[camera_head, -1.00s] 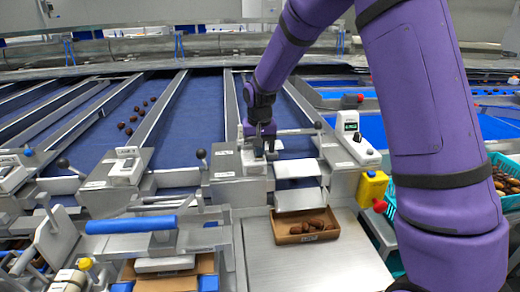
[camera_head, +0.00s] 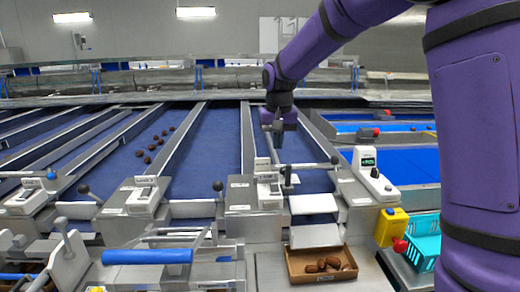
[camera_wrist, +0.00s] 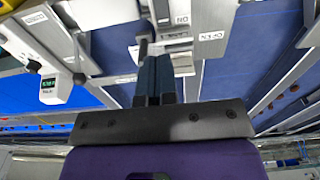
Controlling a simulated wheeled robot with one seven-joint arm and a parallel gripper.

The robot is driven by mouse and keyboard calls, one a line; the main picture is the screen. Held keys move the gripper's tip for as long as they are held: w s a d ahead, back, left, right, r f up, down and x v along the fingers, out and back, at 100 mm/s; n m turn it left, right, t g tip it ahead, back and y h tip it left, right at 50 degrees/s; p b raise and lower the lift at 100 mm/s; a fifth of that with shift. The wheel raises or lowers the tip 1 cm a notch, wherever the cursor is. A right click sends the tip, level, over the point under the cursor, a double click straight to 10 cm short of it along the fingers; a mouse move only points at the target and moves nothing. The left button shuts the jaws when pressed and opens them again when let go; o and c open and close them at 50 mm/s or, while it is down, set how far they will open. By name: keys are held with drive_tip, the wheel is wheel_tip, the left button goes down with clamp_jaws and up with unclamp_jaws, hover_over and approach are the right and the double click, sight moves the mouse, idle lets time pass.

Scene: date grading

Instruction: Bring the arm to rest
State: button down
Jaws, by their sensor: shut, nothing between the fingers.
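My purple arm reaches in from the upper right of the head view. My gripper (camera_head: 278,140) points down above the blue belt lane, just behind the gate lever unit with the black-knobbed handle (camera_head: 334,160). In the wrist view the two dark fingers (camera_wrist: 152,62) are together, with nothing held between them. Beyond the fingertips the wrist view shows the metal gate unit with an "OPEN" label (camera_wrist: 211,37). I cannot tell whether the fingertips touch the unit.
A cardboard box (camera_head: 349,268) with several dates stands below the white chute (camera_head: 314,204). Several dates (camera_head: 153,147) lie on a belt at left.

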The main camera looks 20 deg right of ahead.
drive_tip(key=s+d+r+n+t, duration=0.15)
drive_tip(key=s+r, duration=0.25)
drive_tip(key=s, duration=0.5)
drive_tip(key=s+d+r+m+t, duration=0.1)
drive_tip(key=s+d+r, duration=0.2)
drive_tip(key=s+r, duration=0.35)
drive_tip(key=s+d+f+n+t, duration=0.1)
drive_tip(key=s+f, duration=0.1)
drive_tip(key=s, duration=0.7)
drive_tip(key=s+f+t, duration=0.1)
drive_tip(key=s, duration=0.9)
drive_tip(key=shift+s+d+f+n, duration=0.15)
drive_tip(key=shift+d+f+n, duration=0.2)
drive_tip(key=shift+d, duration=0.05)
